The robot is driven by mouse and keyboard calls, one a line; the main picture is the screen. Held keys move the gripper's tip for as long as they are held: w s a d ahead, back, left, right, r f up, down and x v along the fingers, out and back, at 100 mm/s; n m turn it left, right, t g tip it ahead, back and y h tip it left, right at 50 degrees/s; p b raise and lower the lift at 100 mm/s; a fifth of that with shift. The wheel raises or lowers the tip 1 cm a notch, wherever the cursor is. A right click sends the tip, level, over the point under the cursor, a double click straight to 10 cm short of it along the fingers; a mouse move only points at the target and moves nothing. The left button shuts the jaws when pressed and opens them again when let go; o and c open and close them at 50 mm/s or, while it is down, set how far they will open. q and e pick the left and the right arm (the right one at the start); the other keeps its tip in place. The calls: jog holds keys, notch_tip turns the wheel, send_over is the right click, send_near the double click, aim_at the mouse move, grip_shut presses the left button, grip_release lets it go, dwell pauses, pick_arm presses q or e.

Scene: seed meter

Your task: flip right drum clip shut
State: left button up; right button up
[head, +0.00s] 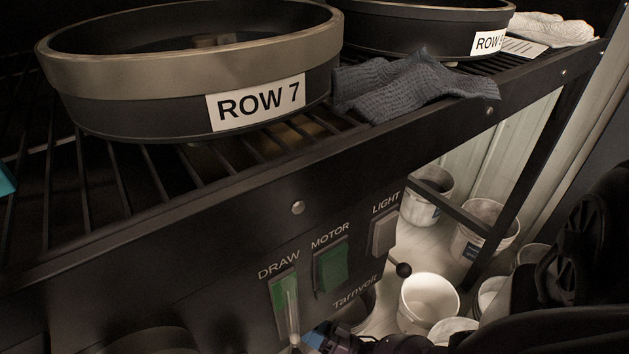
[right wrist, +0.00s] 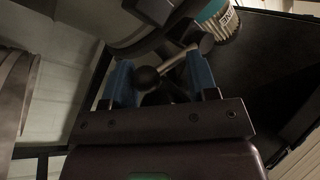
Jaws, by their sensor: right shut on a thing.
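My right gripper (right wrist: 162,82) has its two blue fingers on either side of a round black knob (right wrist: 147,78) and is shut on it. In the head view only a blue part of this gripper (head: 318,338) shows at the bottom edge, below the panel. A metal lever (right wrist: 178,55) with a dark round end lies just beyond the fingers. In the head view a black ball knob (head: 402,270) sticks out at the panel's right side. I cannot tell which part is the right drum clip.
A drum labelled ROW 7 (head: 190,75) and a second drum (head: 425,25) stand on the black rack. A grey cloth (head: 410,85) lies between them. The front panel (head: 230,270) carries DRAW, MOTOR and LIGHT switches. Several pale buckets (head: 428,300) stand below.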

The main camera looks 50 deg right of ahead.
jog(key=shift+w+a+f+m+t, duration=0.1)
jog(key=shift+w+a+m+t, duration=0.15)
jog(key=shift+m, duration=0.35)
jog(key=shift+w+a+f+m+t, duration=0.1)
jog(key=shift+w+m+t, duration=0.05)
jog(key=shift+m+t, duration=0.35)
jog(key=o, duration=1.3)
jog(key=shift+s+f, duration=0.15)
jog(key=shift+s, duration=0.05)
jog(key=s+d, duration=0.1)
jog(key=s, duration=0.3)
jog(key=s+d, duration=0.1)
jog(key=s, duration=0.4)
jog(key=s+d, duration=0.2)
jog(key=s, duration=0.3)
jog(key=shift+f, duration=0.4)
jog(key=shift+c, duration=0.4)
